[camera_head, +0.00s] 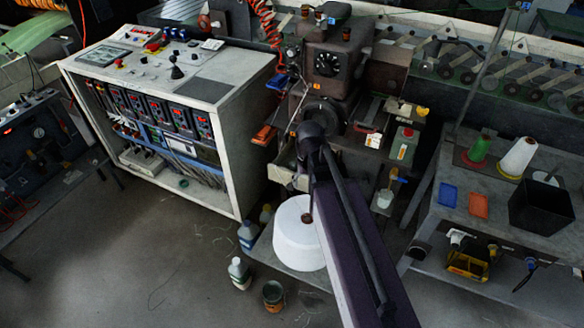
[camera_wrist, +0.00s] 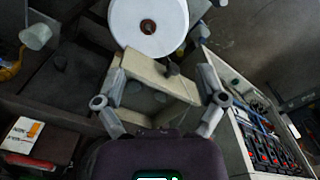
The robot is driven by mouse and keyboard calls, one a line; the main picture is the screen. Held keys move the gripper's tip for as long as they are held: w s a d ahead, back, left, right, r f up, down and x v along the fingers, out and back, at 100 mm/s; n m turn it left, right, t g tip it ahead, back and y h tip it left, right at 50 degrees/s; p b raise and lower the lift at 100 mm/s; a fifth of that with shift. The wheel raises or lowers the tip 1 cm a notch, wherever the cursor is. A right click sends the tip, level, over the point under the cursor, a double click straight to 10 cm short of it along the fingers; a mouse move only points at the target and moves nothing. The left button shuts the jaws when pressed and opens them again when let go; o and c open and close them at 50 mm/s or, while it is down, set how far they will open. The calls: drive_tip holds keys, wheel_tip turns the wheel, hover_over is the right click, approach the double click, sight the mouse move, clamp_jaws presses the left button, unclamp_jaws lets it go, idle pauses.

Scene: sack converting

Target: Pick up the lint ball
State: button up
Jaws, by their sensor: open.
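I cannot pick out the lint ball with certainty. In the wrist view a small grey lump (camera_wrist: 160,97) shows dimly inside a beige open tray (camera_wrist: 150,69), and it may be the lint ball. My gripper (camera_wrist: 159,74) is open, its two fingers spread on either side of the tray, with nothing held between them. In the head view my own arm hides the gripper and most of the tray area below the machine.
A large white reel (camera_head: 298,235) stands just beyond the tray. The control cabinet (camera_head: 235,150) is at left and the dark machine (camera_head: 330,65) behind. A side table (camera_head: 455,205) at right carries cones and a black bin (camera_head: 541,207). Bottles stand on the floor; floor at lower left is clear.

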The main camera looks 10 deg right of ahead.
drive_tip(key=n+b, duration=0.1)
drive_tip(key=b, duration=0.2)
hover_over(293, 164)
wheel_tip(293, 164, down, 3)
drive_tip(key=shift+f, duration=0.1)
wheel_tip(293, 164, down, 8)
drive_tip(key=b, duration=0.8)
drive_tip(key=shift+f, duration=0.3)
drive_tip(key=shift+b, duration=0.3)
drive_tip(key=shift+w+d+f+b, duration=0.1)
drive_tip(key=shift+w+f+b, duration=0.05)
drive_tip(key=shift+f+b, duration=2.45)
drive_tip(key=c, duration=0.8)
